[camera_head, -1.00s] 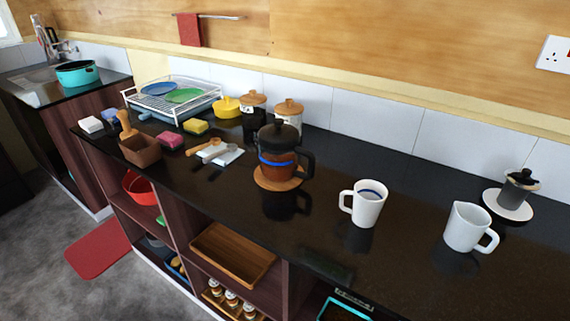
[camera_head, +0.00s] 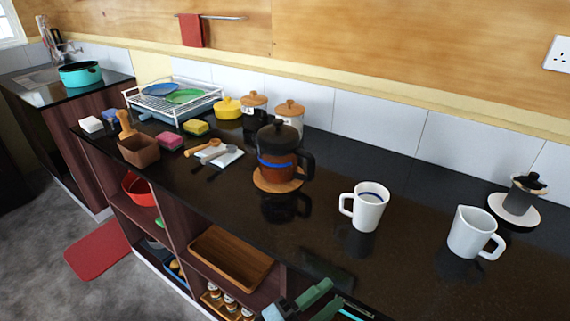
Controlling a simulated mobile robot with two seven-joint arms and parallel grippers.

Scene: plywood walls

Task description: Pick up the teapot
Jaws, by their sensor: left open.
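The teapot (camera_head: 277,163) is a glass pot with dark brown contents, a blue band, a black lid and a black handle on its right side. It stands upright on a round wooden coaster (camera_head: 264,184) on the black counter. My left gripper (camera_head: 305,300) shows at the bottom edge of the head view, partly cut off by the frame. It is open and empty, in front of and below the teapot, well apart from it. My right gripper is not in view.
A white mug (camera_head: 367,207) and a white jug (camera_head: 472,233) stand right of the teapot. Spoons on a white rest (camera_head: 222,156), sponges and a dish rack (camera_head: 174,98) lie to the left. Two canisters with wooden lids stand behind. Open shelves with a wooden tray (camera_head: 232,258) are below.

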